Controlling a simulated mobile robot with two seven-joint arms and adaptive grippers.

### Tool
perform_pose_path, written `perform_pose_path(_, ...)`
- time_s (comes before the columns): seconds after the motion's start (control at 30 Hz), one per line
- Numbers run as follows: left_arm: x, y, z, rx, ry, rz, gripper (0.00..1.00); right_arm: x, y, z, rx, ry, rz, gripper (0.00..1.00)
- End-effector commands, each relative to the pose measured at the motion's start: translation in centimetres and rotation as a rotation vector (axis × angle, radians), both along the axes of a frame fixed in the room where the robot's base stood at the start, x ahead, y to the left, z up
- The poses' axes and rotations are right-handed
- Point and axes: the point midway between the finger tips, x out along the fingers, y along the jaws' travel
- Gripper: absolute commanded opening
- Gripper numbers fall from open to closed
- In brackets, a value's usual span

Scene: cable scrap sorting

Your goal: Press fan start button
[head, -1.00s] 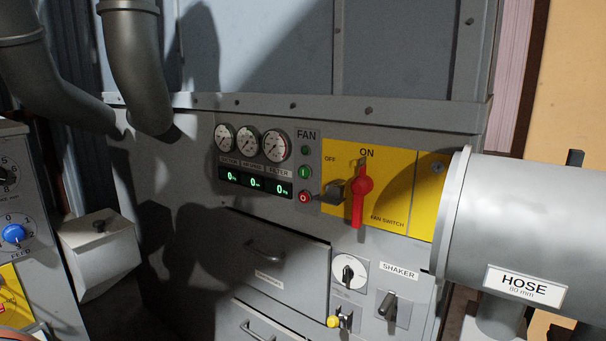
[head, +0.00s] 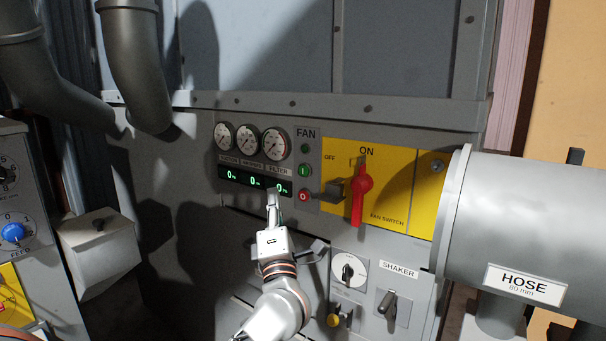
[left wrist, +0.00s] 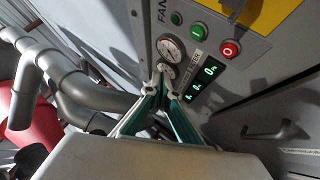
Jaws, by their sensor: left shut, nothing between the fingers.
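The green fan start button (head: 305,171), marked with a bar, sits under the FAN label, between a dark green lamp (head: 305,149) above and the red stop button (head: 305,196) below. In the left wrist view the green button (left wrist: 197,32) and red button (left wrist: 230,49) are both clear. My left gripper (head: 272,194) is shut and empty, its tips in front of the digital display (head: 232,177), left of and below the green button. In the left wrist view its fingertips (left wrist: 166,74) appear near a gauge. The right gripper is not in view.
The red fan switch handle (head: 361,195) on the yellow plate (head: 400,205) points to ON. Gauges (head: 249,141) lie left of the buttons. A large hose pipe (head: 530,225) juts out at the right. Drawers and the shaker controls (head: 393,304) are below.

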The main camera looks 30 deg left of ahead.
Motion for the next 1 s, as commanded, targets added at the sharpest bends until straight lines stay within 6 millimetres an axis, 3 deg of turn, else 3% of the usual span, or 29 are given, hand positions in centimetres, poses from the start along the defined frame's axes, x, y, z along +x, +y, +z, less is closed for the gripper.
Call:
perform_pose_path(0.03,0.7,0.8,1.1,-0.095,-0.017,-0.014,0.0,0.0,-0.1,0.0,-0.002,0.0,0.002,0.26)
perform_pose_path(0.1,1.5,1.5,1.6,-0.213,-0.016,-0.038,0.0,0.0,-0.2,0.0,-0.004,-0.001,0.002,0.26)
perform_pose_path(0.3,2.9,1.9,1.8,-0.377,0.005,-0.083,0.0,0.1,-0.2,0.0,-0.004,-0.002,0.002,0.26)
perform_pose_path(0.73,3.2,1.9,1.6,-0.39,0.009,-0.086,0.0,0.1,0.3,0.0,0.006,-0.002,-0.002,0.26)
perform_pose_path(1.0,5.7,1.7,1.5,-0.39,0.008,-0.086,0.0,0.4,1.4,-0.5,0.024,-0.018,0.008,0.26)
